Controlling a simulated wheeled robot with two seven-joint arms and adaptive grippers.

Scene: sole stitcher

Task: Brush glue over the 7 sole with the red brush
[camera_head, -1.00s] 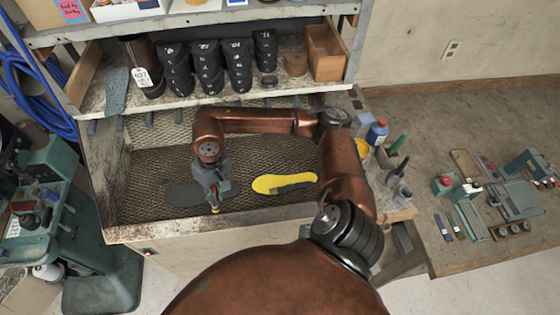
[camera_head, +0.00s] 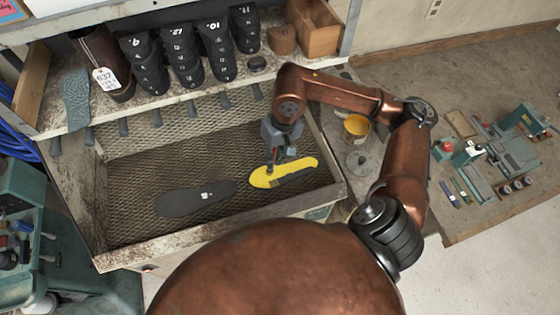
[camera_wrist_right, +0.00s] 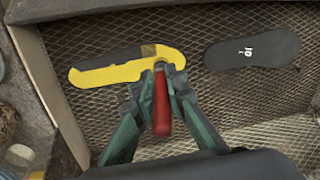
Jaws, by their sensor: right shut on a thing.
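My right gripper (camera_head: 276,160) is shut on the red brush (camera_wrist_right: 161,102); its jaws (camera_wrist_right: 160,92) grip the handle from both sides. The brush head is at the yellow-covered sole (camera_head: 298,174); I cannot tell whether it touches. This sole is yellow with a dark grey strip along one side, and it shows ahead of the jaws in the wrist view (camera_wrist_right: 122,70). Its number is not readable. A bare dark sole (camera_head: 180,200) with a small white mark lies to its left, apart from it. My left gripper is out of view.
Both soles lie on a mesh surface (camera_head: 130,160) inside a raised frame (camera_head: 180,250). A yellow-rimmed pot (camera_head: 357,127) stands to the right of the frame. Numbered dark stacks (camera_head: 183,60) and a tagged brown boot (camera_head: 105,62) stand on the shelf behind.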

